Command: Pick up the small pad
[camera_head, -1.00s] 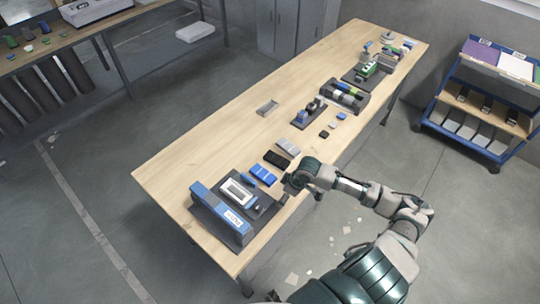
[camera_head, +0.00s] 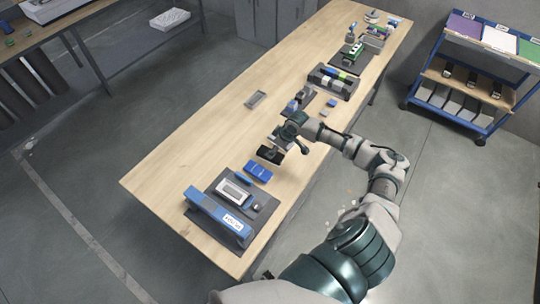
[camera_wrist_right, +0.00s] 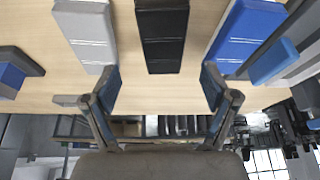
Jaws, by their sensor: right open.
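Several flat pads lie in a row on the wooden table. They are a blue pad (camera_head: 258,171), a black pad (camera_head: 269,154) and a grey pad partly hidden behind my right gripper (camera_head: 296,139). I cannot tell which one the task calls the small pad. In the right wrist view the grey pad (camera_wrist_right: 88,33), the black pad (camera_wrist_right: 162,36) and the blue pad (camera_wrist_right: 245,32) lie side by side. My right gripper (camera_wrist_right: 161,82) is open and empty there, its fingertips spread to either side of the black pad's near end. My left gripper is out of view.
A dark tray (camera_head: 262,214) with a blue upright label board (camera_head: 215,216) and a white-framed device (camera_head: 234,189) stands at the near end. Farther along is a dark rack (camera_head: 333,83) of coloured blocks. The table's left side (camera_head: 190,150) is mostly clear. A blue cart (camera_head: 410,103) stands at right.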

